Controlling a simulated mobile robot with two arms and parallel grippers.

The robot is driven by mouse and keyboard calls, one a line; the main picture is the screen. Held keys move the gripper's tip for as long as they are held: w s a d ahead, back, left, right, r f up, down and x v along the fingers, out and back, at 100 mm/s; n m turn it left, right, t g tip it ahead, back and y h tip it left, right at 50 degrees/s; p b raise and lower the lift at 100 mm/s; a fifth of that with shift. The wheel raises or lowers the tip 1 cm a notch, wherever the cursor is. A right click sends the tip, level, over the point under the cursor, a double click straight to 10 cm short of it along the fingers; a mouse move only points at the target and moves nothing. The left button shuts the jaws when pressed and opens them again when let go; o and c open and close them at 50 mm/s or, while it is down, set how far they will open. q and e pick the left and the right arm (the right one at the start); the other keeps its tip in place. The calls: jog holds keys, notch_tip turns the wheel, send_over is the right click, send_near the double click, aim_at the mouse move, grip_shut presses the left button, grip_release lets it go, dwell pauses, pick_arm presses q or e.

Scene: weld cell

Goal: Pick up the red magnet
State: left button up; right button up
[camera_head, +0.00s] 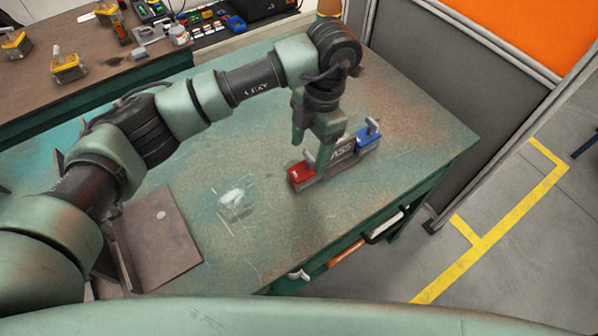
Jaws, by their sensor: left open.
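The red magnet (300,175) sits at the left end of a dark block (341,158) with pale lettering, on the green worktable. A small metal post stands up by the red magnet. A blue magnet (365,137), also with a metal post, sits at the block's right end. My left gripper (314,148) points down, just above and behind the red end of the block. It is open, and no object shows in it. The exact gap between its fingers and the red magnet's post is hard to tell. My right gripper is out of view.
A brown steel plate (163,240) lies at the table's left. A grey and orange partition (475,85) stands close behind the table's right side. A brown bench (97,70) with tools is at the back left.

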aim_at(306, 168)
pick_arm(q)
jog(key=shift+w+a+f+b, duration=0.2)
jog(key=shift+f+b, duration=0.1)
jog(key=shift+f, duration=0.5)
jog(key=shift+s+f+b, duration=0.2)
jog(key=shift+f+b, duration=0.3)
jog(key=shift+f, duration=0.6)
notch_tip(306, 168, down, 5)
jog(key=shift+s+a+r+b, duration=0.1)
jog(key=shift+s+a+b, duration=0.05)
jog(key=shift+b, duration=0.9)
grip_shut()
jog(key=shift+r, duration=0.15)
